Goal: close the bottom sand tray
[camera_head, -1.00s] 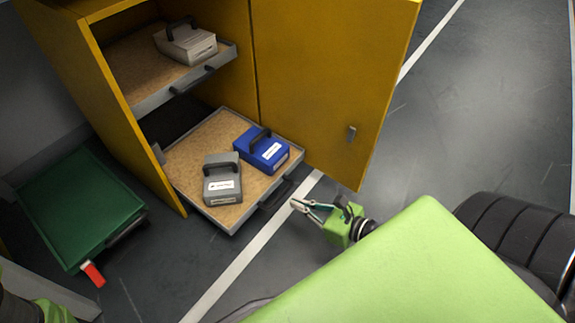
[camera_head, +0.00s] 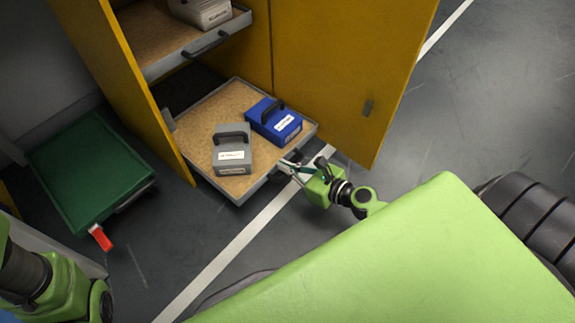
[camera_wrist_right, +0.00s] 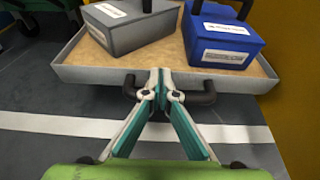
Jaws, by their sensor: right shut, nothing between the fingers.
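The bottom sand tray (camera_head: 195,140) is pulled out of the yellow cabinet, with a grey front and a sand-coloured bed. A grey case (camera_head: 232,155) and a blue case (camera_head: 276,122) stand on it. In the right wrist view the tray's grey front (camera_wrist_right: 100,76) and its dark bar handle (camera_wrist_right: 208,92) are straight ahead. My right gripper (camera_head: 287,168) is shut and empty. Its fingertips (camera_wrist_right: 160,75) are at the handle, in front of the tray's front; I cannot tell whether they touch it. My left arm shows at the lower left, but its gripper is out of view.
An upper tray (camera_head: 190,55) with a light case (camera_head: 202,10) is also partly out. The open yellow door (camera_head: 345,80) stands right of the bottom tray. A green cart (camera_head: 85,170) with a red tab stands at left. Floor in front is clear.

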